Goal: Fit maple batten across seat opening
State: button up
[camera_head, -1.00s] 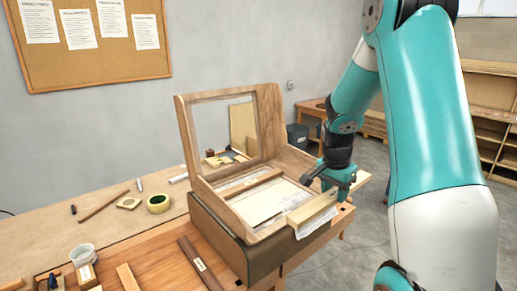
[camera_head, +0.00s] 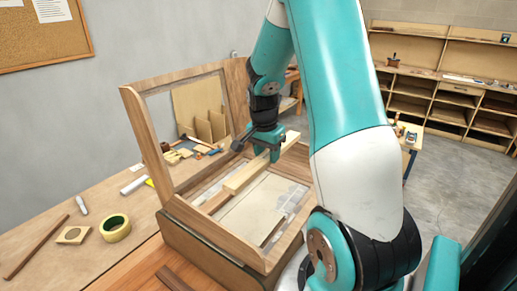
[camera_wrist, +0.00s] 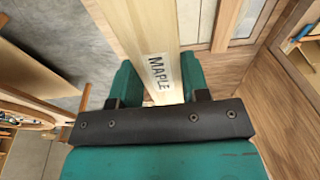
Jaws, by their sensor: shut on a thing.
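My gripper (camera_head: 266,150) is shut on the pale maple batten (camera_head: 246,178). The batten runs slantwise over the seat opening, and I cannot tell whether it touches the frame. In the wrist view the batten (camera_wrist: 145,30) lies between my jaws with its MAPLE label facing up. The wooden seat frame (camera_head: 205,235) surrounds the opening (camera_head: 255,208), with pale sheet-like material inside. A browner strip (camera_head: 215,203) shows in the opening beside the batten's near-left end. The open back frame (camera_head: 140,125) stands up behind the seat. My arm hides part of the frame's right side.
The frame sits on a dark green-brown support (camera_head: 195,262) on the bench. Shelves (camera_head: 450,90) stand at the far right.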

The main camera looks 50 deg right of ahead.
aim_at(267, 203)
jog(key=shift+s+f+b, duration=0.1)
jog(key=shift+f+b, duration=5.85)
jog(key=shift+f, duration=1.85)
jog(key=shift+a, duration=0.1)
jog(key=shift+f+b, duration=0.45)
jog(key=shift+f, duration=0.15)
jog(key=o, duration=1.1)
notch_tip(267, 203, up, 16)
jog(key=p, duration=1.2)
jog(key=shift+r+p, duration=0.15)
jog(key=shift+p, duration=0.25)
